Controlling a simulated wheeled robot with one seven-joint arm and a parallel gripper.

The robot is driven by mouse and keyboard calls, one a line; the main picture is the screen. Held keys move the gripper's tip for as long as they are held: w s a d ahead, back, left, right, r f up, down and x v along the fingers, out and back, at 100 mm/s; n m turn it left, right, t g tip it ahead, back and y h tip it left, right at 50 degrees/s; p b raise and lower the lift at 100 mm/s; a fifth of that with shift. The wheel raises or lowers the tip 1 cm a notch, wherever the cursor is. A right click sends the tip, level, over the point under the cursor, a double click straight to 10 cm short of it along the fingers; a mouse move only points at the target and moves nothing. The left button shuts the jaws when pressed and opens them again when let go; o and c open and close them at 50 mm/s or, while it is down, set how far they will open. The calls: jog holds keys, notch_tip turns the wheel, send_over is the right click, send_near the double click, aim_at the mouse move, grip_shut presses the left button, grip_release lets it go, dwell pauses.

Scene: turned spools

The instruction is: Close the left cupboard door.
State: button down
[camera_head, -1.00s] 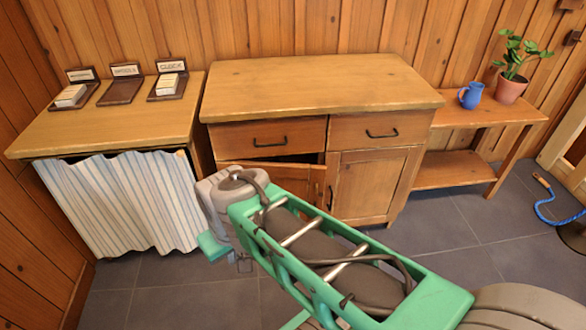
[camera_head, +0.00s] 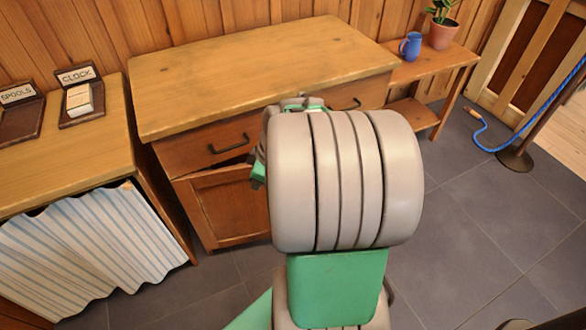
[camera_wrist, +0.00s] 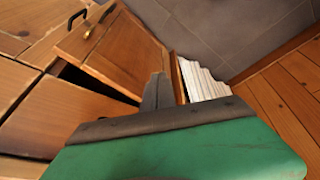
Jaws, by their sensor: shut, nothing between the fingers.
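The left cupboard door (camera_head: 228,204) is a brown wooden panel under the left drawer (camera_head: 208,148). It stands partly open, with a dark gap along its top. The wrist view shows this door (camera_wrist: 112,52) with a small handle (camera_wrist: 100,22) and the dark gap beside it. My gripper (camera_wrist: 158,84) is shut and empty, its fingers overlapping the door's edge in the wrist view. I cannot tell whether they touch it.
A striped curtain (camera_head: 95,250) hangs under the left table, close beside the cupboard. A low bench (camera_head: 440,65) with a blue mug (camera_head: 411,45) and potted plant (camera_head: 442,32) stands right. A rope post (camera_head: 515,158) stands farther right. Grey floor at right is open.

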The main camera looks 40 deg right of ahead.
jog(key=s+d+f+n+t, duration=0.2)
jog(key=d+f, duration=0.1)
jog(key=d, duration=0.5)
jog(key=s+d+f+n+t, duration=0.1)
jog(key=s+d+f+n, duration=0.1)
jog(key=d, duration=0.6)
jog(key=w+d+f+b, duration=0.1)
jog(key=w+f+b, duration=0.1)
jog(key=w+f, duration=0.6)
jog(key=shift+w, duration=0.45)
jog(key=shift+f, duration=0.1)
